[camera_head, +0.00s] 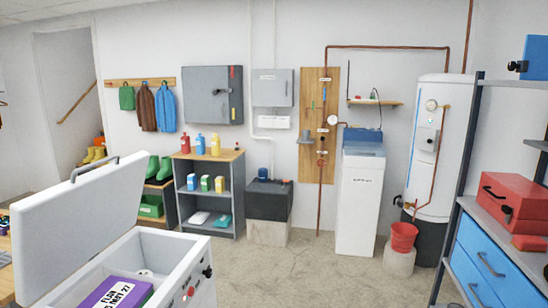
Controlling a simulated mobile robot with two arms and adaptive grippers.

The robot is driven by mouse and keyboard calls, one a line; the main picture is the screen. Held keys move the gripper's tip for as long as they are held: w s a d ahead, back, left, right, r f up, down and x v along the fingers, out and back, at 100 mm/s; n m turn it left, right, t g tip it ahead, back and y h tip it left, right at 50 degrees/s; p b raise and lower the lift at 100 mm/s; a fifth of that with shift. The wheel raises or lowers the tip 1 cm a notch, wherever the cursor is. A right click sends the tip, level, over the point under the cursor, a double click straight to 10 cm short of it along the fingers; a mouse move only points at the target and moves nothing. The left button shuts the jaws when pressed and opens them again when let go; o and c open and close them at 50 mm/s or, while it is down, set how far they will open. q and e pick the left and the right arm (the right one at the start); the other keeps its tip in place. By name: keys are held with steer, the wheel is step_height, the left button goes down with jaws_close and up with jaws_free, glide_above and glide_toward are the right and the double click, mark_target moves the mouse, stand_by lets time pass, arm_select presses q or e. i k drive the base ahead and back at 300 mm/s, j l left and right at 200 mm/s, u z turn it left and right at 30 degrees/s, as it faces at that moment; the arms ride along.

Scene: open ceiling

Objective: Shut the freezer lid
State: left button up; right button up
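The freezer lid (88,218) is a white slab raised and leaning back, with a dark handle (97,167) along its top edge. The white chest freezer (200,262) stands at the bottom left, its top open and its near part cut off by the frame. Inside lies a purple box with a white label (118,292), and a small round white thing is near the far inner wall. Red and black knobs sit on the freezer's right side. Neither of my grippers shows in the view.
Concrete floor (285,275) is clear right of the freezer. A grey shelf with bottles and boxes (210,190) stands behind it. A blue-topped white softener cabinet (360,195), a water tank (430,150) and a red bucket (404,236) stand farther right. A metal rack holds a red toolbox (512,200).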

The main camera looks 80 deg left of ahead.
mark_target(55, 231)
steer(key=u, duration=3.9)
